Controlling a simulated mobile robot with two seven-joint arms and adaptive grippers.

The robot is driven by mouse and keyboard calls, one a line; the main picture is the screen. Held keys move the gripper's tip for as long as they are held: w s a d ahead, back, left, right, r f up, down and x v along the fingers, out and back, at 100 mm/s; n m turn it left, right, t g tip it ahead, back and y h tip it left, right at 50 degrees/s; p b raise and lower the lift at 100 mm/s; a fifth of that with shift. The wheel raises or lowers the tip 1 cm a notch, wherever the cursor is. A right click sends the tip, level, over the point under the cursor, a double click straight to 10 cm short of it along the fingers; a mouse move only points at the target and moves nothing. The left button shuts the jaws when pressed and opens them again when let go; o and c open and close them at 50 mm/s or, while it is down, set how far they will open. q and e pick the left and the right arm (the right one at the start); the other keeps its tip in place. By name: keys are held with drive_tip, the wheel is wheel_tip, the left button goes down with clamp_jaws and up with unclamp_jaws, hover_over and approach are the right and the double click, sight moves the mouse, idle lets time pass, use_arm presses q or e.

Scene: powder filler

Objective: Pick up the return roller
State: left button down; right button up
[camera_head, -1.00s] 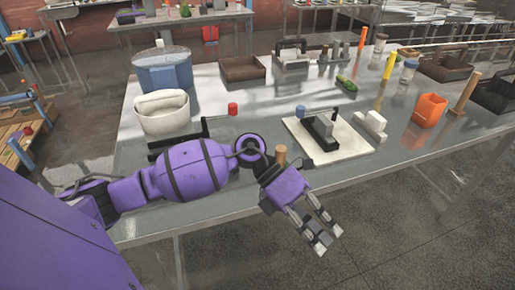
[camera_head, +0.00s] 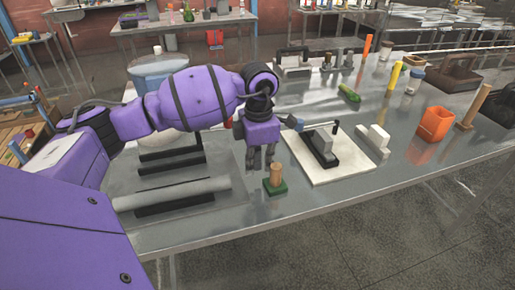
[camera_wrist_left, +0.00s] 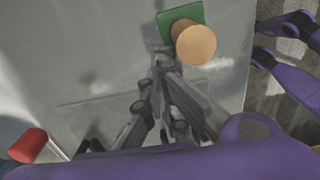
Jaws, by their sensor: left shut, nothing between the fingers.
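A long light grey cylinder (camera_head: 172,193), which looks like the return roller, lies at the table's front left. Black bars lie along and behind it. My left gripper (camera_head: 261,166) points down over the table to the right of the cylinder, apart from it. It is shut and empty. Its dark fingers (camera_wrist_left: 160,70) show close together in the left wrist view, where I cannot make out the grey cylinder. My left arm passes above the area behind the cylinder and hides part of it. My right gripper is not in view.
A wooden peg on a green base (camera_head: 276,177) stands just in front of my left gripper; it also shows in the wrist view (camera_wrist_left: 195,43). A white board (camera_head: 340,170) with a black fixture lies to the right. A red knob (camera_wrist_left: 28,145) is at the wrist view's left.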

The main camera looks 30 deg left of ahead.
use_arm(q)
wheel_tip(320, 180, down, 2)
drive_tip(key=shift+f, duration=0.1)
drive_tip(key=s+a, duration=0.1)
drive_tip(key=s+a+r+p, duration=0.1)
drive_tip(key=shift+s+a, duration=0.1)
drive_tip(key=shift+s, duration=0.2)
drive_tip(key=shift+s+a+f, duration=0.1)
drive_tip(key=shift+s+a, duration=0.05)
drive_tip(key=shift+f+p, duration=0.1)
drive_tip(key=shift+p, duration=0.2)
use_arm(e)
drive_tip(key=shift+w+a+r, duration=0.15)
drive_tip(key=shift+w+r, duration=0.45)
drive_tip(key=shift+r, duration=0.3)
